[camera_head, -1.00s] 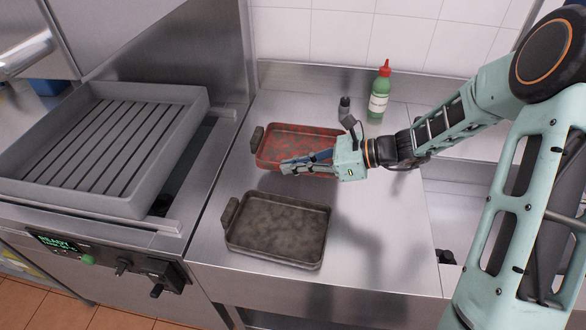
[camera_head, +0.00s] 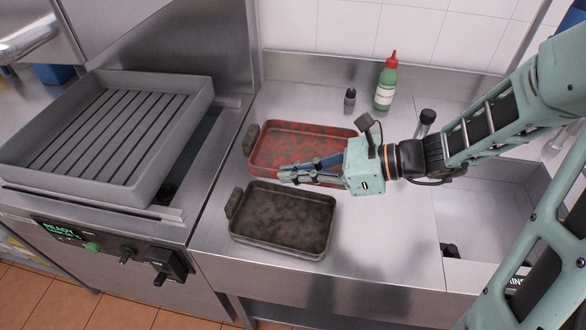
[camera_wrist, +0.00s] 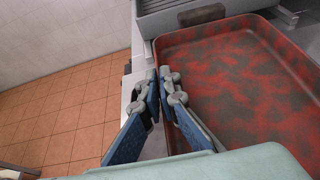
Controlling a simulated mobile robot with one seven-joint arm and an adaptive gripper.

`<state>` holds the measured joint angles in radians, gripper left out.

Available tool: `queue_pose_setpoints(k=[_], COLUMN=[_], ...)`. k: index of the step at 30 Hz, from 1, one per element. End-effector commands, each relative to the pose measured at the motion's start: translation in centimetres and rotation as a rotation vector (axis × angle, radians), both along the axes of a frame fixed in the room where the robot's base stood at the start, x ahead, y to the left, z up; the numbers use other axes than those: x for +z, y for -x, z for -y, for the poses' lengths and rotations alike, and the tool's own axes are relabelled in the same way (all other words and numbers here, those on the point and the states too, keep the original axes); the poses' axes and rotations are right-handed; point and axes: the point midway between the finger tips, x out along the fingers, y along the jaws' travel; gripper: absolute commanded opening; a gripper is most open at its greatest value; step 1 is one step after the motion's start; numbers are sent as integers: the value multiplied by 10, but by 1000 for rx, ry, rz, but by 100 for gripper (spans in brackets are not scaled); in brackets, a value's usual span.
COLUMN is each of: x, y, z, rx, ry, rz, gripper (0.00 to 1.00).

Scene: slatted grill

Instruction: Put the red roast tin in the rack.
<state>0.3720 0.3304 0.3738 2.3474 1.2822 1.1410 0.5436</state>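The red roast tin (camera_head: 262,150), mottled with dark patches, lies flat on the steel counter in the head view, its handle (camera_head: 251,139) at the left. It also fills the right of the wrist view (camera_wrist: 235,85). My gripper (camera_head: 284,173) is at the tin's front side, its fingers pointing left and hiding part of the front rim. In the wrist view the fingers (camera_wrist: 160,80) are a narrow gap apart beside the tin's rim. I cannot tell whether they touch it. The slatted grey rack (camera_head: 110,140) stands at the left, with nothing on its slats.
A dark brown tin (camera_head: 284,218) lies just in front of the red one. A green bottle (camera_head: 386,84) and a small dark bottle (camera_head: 349,101) stand at the back. A control panel (camera_head: 110,250) is below the rack. A sink (camera_head: 485,215) is at the right.

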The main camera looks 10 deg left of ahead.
Motion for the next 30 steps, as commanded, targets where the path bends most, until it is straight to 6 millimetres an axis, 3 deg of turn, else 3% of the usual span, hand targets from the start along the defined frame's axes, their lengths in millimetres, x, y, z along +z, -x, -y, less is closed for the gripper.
queue_pose_setpoints(k=[11, 24, 30], x=[4, 47, 52], y=[0, -1, -1], z=[0, 0, 0], rx=[0, 0, 0], ry=[-1, -1, -1], rz=[2, 2, 2], gripper=[0, 0, 0])
